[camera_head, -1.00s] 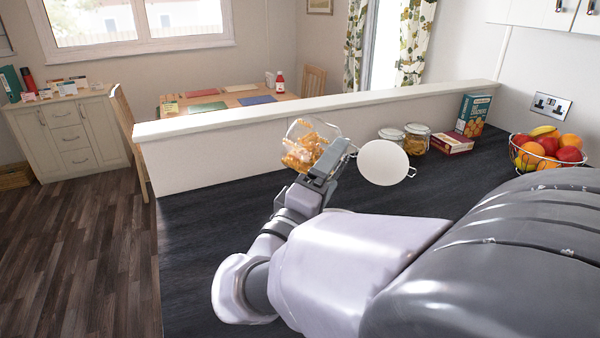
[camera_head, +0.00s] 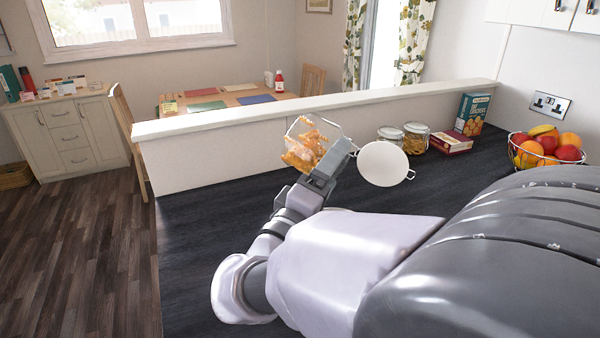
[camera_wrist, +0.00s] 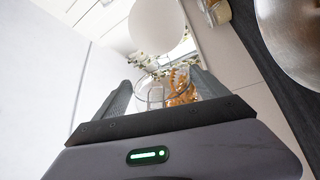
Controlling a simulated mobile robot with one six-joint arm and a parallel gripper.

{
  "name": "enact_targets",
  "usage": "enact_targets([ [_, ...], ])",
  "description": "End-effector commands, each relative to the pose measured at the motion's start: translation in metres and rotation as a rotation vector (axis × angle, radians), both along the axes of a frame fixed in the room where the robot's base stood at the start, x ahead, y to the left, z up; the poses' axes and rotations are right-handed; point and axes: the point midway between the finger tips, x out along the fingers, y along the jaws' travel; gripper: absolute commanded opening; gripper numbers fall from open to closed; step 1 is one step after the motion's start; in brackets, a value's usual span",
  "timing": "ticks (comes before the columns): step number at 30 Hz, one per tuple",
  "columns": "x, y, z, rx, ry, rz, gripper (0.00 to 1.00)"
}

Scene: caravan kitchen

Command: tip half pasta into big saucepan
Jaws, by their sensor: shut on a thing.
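My gripper (camera_head: 328,168) is shut on a clear glass jar of orange-brown pasta (camera_head: 303,151), held tilted above the dark worktop. The jar's round white lid (camera_head: 383,163) hangs open to its right. In the wrist view the jar with pasta (camera_wrist: 180,90) shows between my two fingers, with the lid (camera_wrist: 157,24) beyond it. A shiny metal rounded thing (camera_wrist: 296,38), perhaps the big saucepan, is cut off at the right edge of the wrist view, apart from the jar. No saucepan shows in the head view, where my arm covers much of the worktop.
A low partition with a white ledge (camera_head: 320,108) runs behind the dark worktop (camera_head: 190,240). Two lidded jars (camera_head: 415,138), a blue box (camera_head: 472,114), a dark red box (camera_head: 450,143) and a wire fruit bowl (camera_head: 545,152) stand at the back right. The worktop's left part is clear.

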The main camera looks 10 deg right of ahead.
Motion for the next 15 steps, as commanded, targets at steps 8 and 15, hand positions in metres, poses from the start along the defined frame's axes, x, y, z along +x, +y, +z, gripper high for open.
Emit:
enact_targets([
  [8,-0.0003,-0.0003,0.0007,0.013,-0.014,0.001,0.11],
  [15,-0.0007,-0.0007,0.0005,0.024,-0.024,0.000,0.11],
])
